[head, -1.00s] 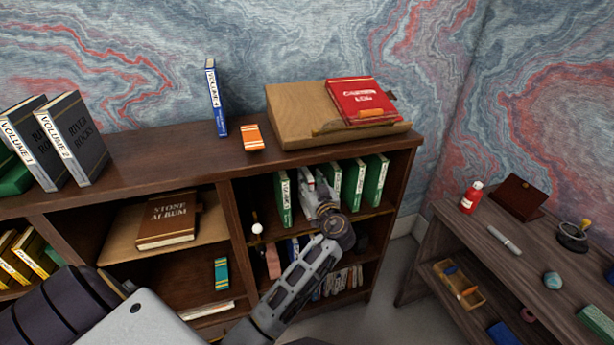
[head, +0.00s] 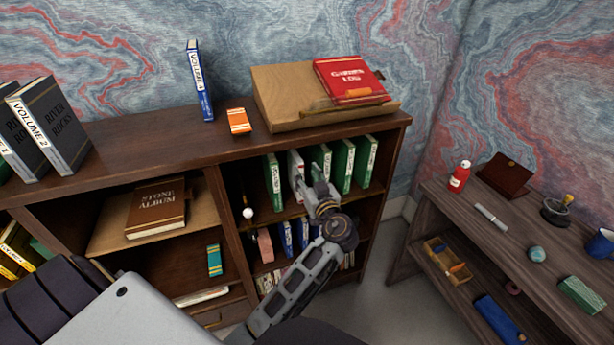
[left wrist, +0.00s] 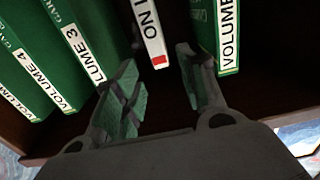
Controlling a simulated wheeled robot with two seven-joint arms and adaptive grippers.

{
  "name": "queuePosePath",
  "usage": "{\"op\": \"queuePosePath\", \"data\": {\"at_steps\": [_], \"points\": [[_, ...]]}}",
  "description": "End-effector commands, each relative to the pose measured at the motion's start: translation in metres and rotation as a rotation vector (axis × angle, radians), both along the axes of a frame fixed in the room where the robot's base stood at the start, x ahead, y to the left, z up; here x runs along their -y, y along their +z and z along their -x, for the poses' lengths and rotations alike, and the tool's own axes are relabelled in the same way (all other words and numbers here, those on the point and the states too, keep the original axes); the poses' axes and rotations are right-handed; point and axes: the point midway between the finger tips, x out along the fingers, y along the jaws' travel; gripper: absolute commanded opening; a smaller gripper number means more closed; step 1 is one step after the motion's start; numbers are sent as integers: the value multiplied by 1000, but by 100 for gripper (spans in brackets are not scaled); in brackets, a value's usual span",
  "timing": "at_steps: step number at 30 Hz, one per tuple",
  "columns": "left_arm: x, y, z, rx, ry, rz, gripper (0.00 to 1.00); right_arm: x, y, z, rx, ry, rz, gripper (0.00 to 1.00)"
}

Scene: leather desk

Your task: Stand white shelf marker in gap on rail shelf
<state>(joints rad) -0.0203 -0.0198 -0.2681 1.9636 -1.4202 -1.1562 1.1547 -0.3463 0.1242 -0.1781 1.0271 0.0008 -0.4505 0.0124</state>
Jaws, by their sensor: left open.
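The white shelf marker (head: 295,164) stands upright among the green volumes on the rail shelf (head: 268,214). It has a gap on each side, between the leftmost green book (head: 273,183) and the other green books (head: 343,166). The left wrist view shows the white marker (left wrist: 152,30) with dark lettering and a red patch at its lower end. My left gripper (head: 312,192) is open just in front of it. Its fingers (left wrist: 158,80) lie either side of the marker's lower end, apart from it. The marker's base is hard to see. My right gripper is not in view.
Blue books (head: 286,238) and a pinkish block (head: 265,245) are on the shelf below. A small white ball-topped item (head: 247,213) is at the left. A cardboard stand with a red book (head: 348,80) sits on top. A side desk (head: 440,215) is at right.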

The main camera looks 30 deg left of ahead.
Motion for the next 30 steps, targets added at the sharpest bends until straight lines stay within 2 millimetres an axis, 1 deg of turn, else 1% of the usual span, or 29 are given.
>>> {"op": "queuePosePath", "data": {"at_steps": [9, 11, 14, 17, 20, 25, 29, 30], "points": [[0, -1, 0, -1, -1, 0, 41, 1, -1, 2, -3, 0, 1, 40], [0, -2, -1, -8, -6, 0, 41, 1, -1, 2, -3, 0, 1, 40], [2, -11, -3, -34, -25, 3, 41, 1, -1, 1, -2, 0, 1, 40], [5, -27, -7, -86, -65, 7, 41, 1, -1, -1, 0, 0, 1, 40], [11, -50, -11, -157, -126, 15, 41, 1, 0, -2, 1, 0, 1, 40], [27, -98, -16, -295, -260, 31, 41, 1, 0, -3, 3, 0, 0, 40], [41, -136, -16, -389, -365, 42, 41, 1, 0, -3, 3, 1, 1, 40], [45, -148, -15, -417, -396, 45, 41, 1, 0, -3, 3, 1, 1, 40]]}}
